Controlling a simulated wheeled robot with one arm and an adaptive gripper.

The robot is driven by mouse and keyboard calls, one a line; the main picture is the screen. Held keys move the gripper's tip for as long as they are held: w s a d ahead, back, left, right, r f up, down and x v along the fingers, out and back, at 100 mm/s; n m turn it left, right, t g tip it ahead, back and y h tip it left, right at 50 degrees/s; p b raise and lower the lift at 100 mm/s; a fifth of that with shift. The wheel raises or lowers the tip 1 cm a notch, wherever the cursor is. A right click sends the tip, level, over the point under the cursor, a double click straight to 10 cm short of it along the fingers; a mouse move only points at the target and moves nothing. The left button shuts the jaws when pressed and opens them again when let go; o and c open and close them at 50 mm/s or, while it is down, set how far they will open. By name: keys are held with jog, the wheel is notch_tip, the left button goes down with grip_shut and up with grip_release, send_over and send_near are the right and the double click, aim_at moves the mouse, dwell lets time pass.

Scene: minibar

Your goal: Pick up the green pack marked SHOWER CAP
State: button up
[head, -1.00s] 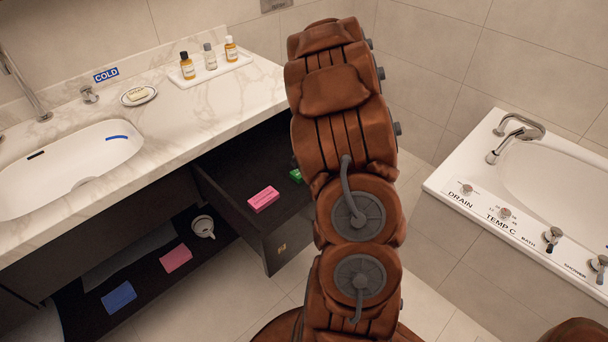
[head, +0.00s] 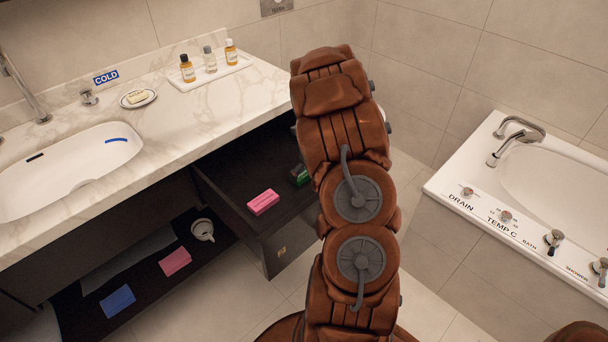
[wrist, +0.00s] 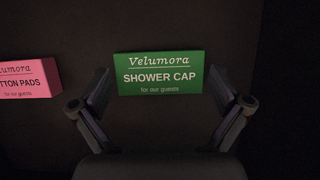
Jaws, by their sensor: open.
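The green pack marked SHOWER CAP (wrist: 160,74) lies flat on the dark drawer floor, label up, in the wrist view. In the head view only a small green part of it (head: 302,178) shows beside my arm, in the open drawer. My gripper (wrist: 160,103) is open and empty in the wrist view, its two fingers spread to the left and right of the pack's lower part. I cannot tell how far above the pack the fingertips are. In the head view my arm hides the gripper or most of it.
A pink COTTON PADS pack (wrist: 28,79) lies left of the green pack; it also shows in the head view (head: 263,202). The open drawer's front (head: 286,245) and the marble counter (head: 190,120) bound the space. A bathtub (head: 540,190) stands right.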

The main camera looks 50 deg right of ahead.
jog(key=shift+f, duration=0.1)
jog(key=c, duration=0.5)
